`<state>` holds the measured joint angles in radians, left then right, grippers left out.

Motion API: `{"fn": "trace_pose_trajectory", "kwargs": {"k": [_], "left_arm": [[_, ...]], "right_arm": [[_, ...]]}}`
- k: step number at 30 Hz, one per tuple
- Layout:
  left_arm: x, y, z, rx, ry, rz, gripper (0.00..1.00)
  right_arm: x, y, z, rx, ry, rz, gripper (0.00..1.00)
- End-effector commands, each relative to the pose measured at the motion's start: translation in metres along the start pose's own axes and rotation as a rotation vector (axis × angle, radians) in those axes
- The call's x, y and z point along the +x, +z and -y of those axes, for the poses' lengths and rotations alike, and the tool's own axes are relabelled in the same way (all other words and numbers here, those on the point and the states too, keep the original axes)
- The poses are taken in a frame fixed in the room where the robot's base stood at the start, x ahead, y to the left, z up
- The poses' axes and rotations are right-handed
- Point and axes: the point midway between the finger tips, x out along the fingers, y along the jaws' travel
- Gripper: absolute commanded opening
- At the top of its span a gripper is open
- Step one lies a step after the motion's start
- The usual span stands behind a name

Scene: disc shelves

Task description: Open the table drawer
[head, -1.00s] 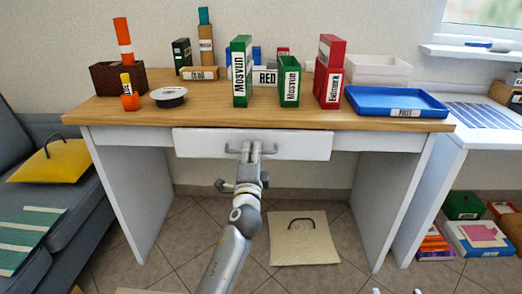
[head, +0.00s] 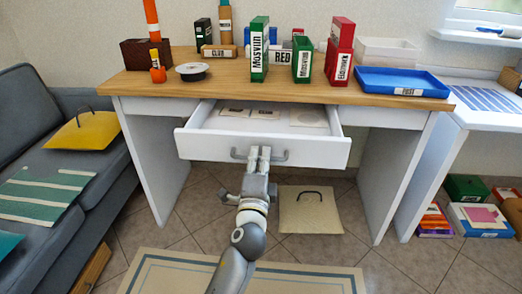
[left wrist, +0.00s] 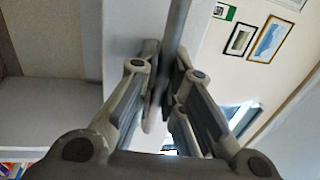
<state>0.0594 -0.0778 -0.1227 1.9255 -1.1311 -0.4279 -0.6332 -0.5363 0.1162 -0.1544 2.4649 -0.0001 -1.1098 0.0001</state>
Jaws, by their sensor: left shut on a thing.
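The white table drawer (head: 300,150) is pulled part way out from under the wooden table top (head: 330,91). Flat pale items lie inside it. Its grey bar handle (head: 280,156) is on the front panel. My left gripper (head: 259,155) is shut on the handle, near its middle. In the left wrist view, the fingers (left wrist: 163,85) close on the grey handle bar (left wrist: 174,30) beside the white drawer front (left wrist: 125,25). The fingers hide part of the handle. My right gripper is not in view.
A grey sofa (head: 50,160) is at the left. A beige bag (head: 310,212) lies on the floor under the table. A rug (head: 245,277) covers the floor in front.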

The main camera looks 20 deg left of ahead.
Motion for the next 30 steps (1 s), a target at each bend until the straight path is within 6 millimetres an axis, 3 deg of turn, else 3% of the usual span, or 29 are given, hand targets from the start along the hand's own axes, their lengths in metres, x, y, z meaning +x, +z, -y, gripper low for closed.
{"fn": "trace_pose_trajectory", "kwargs": {"k": [12,13,15,25,30], "left_arm": [[-0.003,-0.001,0.0,-0.001,0.001,-0.001,0.0],[-0.003,-0.001,0.0,-0.001,0.001,-0.001,0.11],[-0.003,-0.001,0.0,-0.001,0.001,-0.001,0.19],[-0.004,0.0,0.0,-0.001,0.001,0.0,0.19],[-0.021,0.0,-0.001,-0.002,0.003,-0.001,0.19]], "right_arm": [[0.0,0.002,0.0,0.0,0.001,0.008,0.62],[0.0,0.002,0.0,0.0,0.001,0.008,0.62],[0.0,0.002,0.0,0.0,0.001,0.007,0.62],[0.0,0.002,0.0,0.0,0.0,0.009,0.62],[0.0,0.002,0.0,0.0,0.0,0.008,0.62]]}}
